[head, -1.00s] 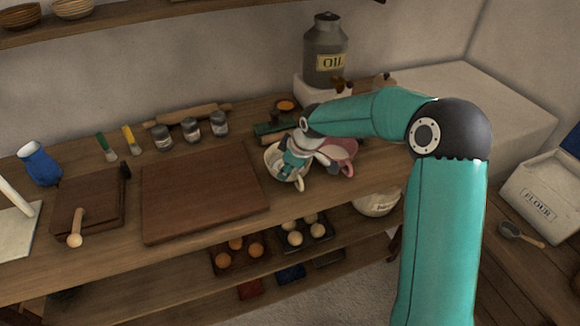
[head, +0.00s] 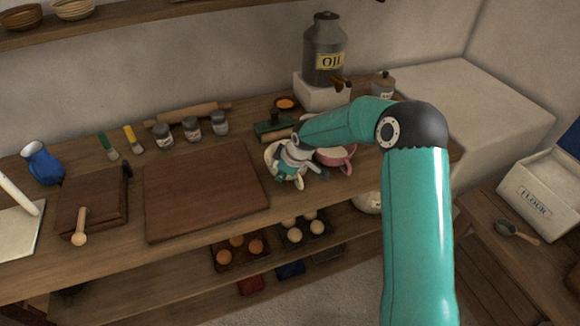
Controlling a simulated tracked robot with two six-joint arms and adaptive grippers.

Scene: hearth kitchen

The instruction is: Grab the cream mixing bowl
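The cream mixing bowl (head: 271,153) stands on the wooden worktop, right of the large dark board. Its left rim shows; much of the rest is hidden behind my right gripper. My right gripper (head: 288,173) is down at the bowl, with its fingers over or inside the opening. The fingers are small and overlap the bowl, so I cannot tell whether they are closed on its wall. My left gripper is out of view.
A pink bowl (head: 336,156) stands close on the right, partly behind my arm. The dark board (head: 205,190) lies to the left. Behind are a green-and-wood item (head: 272,127), spice jars (head: 192,127) and an oil can (head: 325,50). Egg trays (head: 305,228) sit on the shelf below.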

